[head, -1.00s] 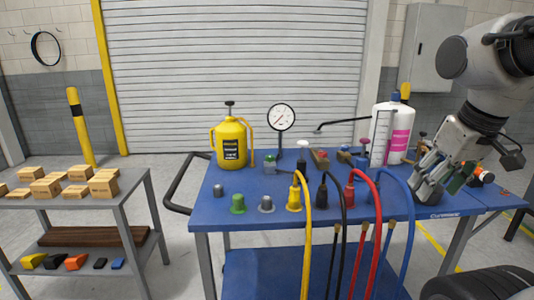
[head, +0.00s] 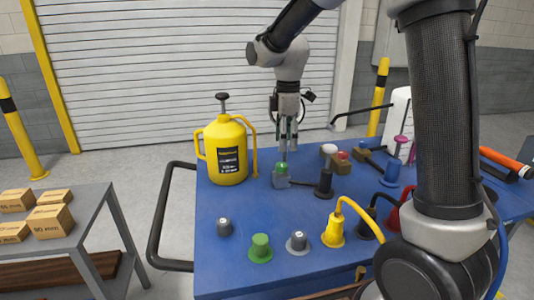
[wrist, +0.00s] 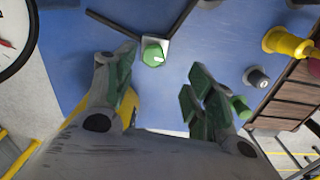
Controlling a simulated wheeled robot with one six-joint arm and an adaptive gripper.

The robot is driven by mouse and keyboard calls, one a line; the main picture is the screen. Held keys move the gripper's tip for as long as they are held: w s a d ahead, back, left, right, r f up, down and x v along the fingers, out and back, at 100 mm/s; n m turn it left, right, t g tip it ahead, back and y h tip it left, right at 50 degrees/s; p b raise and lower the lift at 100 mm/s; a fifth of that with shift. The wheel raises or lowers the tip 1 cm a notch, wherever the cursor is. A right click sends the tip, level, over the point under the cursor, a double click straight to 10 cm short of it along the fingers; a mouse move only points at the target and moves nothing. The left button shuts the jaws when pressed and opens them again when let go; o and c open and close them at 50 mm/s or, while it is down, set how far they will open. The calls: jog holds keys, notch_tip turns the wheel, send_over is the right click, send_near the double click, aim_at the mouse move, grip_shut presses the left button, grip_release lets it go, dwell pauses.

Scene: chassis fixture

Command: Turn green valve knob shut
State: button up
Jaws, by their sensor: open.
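The green valve knob (head: 282,167) sits on a small grey valve body on the blue cart, right of the yellow canister. A dark pipe runs right from the valve body to a black fitting. In the wrist view the knob (wrist: 153,55) is a green hexagonal shape with a pale mark, beyond and between the fingers. My gripper (head: 288,142) points down above and slightly behind the knob, apart from it. Its green-padded fingers (wrist: 162,72) are spread and empty. The gripper hides nothing of the knob's top in the wrist view.
The yellow canister (head: 226,150) stands close left of the valve. A green cap (head: 260,247), grey caps and a yellow hose fitting (head: 333,232) stand toward the front. The pressure gauge (wrist: 12,35) is near the gripper. My arm covers the cart's right side.

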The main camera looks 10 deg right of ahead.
aim_at(281, 164)
jog(key=shift+w+a+f, duration=0.45)
jog(key=shift+w+f, duration=0.15)
jog(key=shift+f, duration=0.15)
notch_tip(281, 164, down, 7)
jog(key=shift+r, duration=0.1)
jog(key=c, duration=1)
